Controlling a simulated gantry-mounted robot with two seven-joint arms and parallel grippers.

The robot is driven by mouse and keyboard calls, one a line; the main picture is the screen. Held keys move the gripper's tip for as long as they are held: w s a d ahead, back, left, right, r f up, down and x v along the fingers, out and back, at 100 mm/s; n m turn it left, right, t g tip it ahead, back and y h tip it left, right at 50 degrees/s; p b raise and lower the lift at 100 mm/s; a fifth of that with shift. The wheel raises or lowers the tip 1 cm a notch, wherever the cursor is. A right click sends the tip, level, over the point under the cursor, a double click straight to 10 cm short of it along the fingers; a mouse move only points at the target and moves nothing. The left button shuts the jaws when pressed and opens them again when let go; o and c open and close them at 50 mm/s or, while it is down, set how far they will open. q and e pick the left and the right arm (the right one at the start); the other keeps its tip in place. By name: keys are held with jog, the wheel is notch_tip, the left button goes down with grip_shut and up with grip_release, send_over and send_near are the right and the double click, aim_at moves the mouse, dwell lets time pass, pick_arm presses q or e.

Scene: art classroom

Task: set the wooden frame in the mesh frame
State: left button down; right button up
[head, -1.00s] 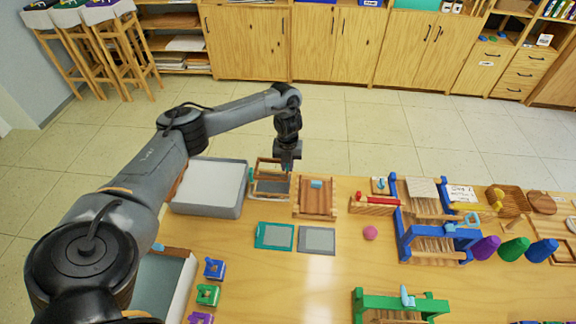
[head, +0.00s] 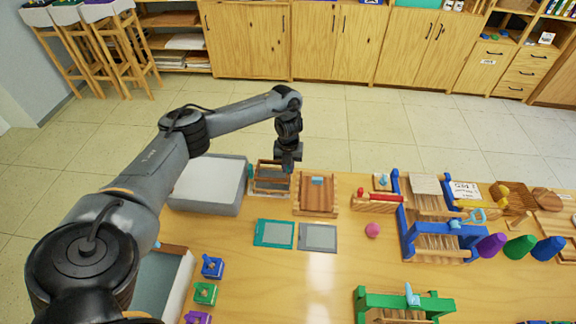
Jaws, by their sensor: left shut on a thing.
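My left gripper (head: 287,167) reaches down over the back edge of the table and is shut on the wooden frame (head: 271,162), at its right side. The wooden frame is an open brown rectangle. The gripper's fingertips are small and partly hidden. My right gripper is not in view.
A grey tub (head: 208,205) stands close on the left. A wooden press board (head: 316,196) stands close on the right. A teal-edged screen (head: 274,233) and a grey screen (head: 317,237) lie in front. A pink ball (head: 372,230) and a blue-framed loom (head: 407,240) are farther right.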

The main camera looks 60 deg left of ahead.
pick_arm(q)
jog(key=shift+p, duration=0.3)
dwell(0.6)
jog(key=shift+f, duration=0.2)
dwell(0.4)
jog(key=shift+f, duration=0.15)
jog(key=shift+f, duration=0.3)
dwell(1.1)
jog(key=shift+f, duration=0.25)
dwell(0.5)
jog(key=shift+f, duration=0.4)
jog(key=shift+f+b, duration=0.1)
jog(key=shift+b, duration=0.2)
